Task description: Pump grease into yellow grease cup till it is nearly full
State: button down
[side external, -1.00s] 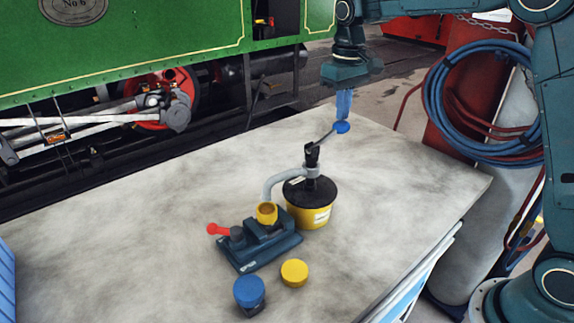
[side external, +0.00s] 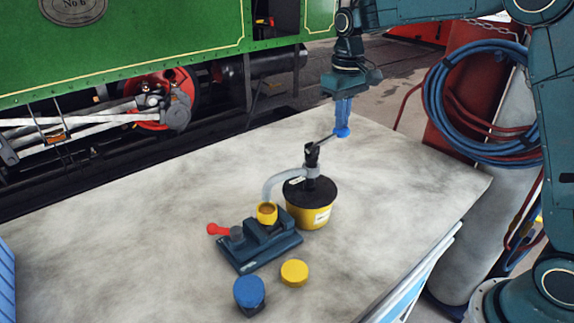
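The yellow grease cup (side external: 266,219) sits upright in the dark blue vise (side external: 265,250) with a red handle. Brownish grease shows inside it; its exact level is hard to read. The yellow grease bucket (side external: 309,218) with a black lid stands behind and to the right. Its hand pump (side external: 312,158) has a grey spout (side external: 275,183) curving over to the cup. The pump lever rises rightward to a blue knob (side external: 342,132). My gripper (side external: 343,122) points down with its blue fingers shut on this knob.
A yellow cap (side external: 294,272) and a blue round-topped item (side external: 249,291) lie in front of the vise. The pale bench top (side external: 150,205) is clear on the left.

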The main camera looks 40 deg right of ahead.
jog(key=shift+f, duration=0.55)
jog(key=shift+r, duration=0.15)
jog(key=shift+r, duration=1.9)
jog(key=shift+r, duration=0.1)
notch_tip(320, 180, up, 6)
jog(key=shift+r, duration=0.15)
jog(key=shift+f, duration=3.3)
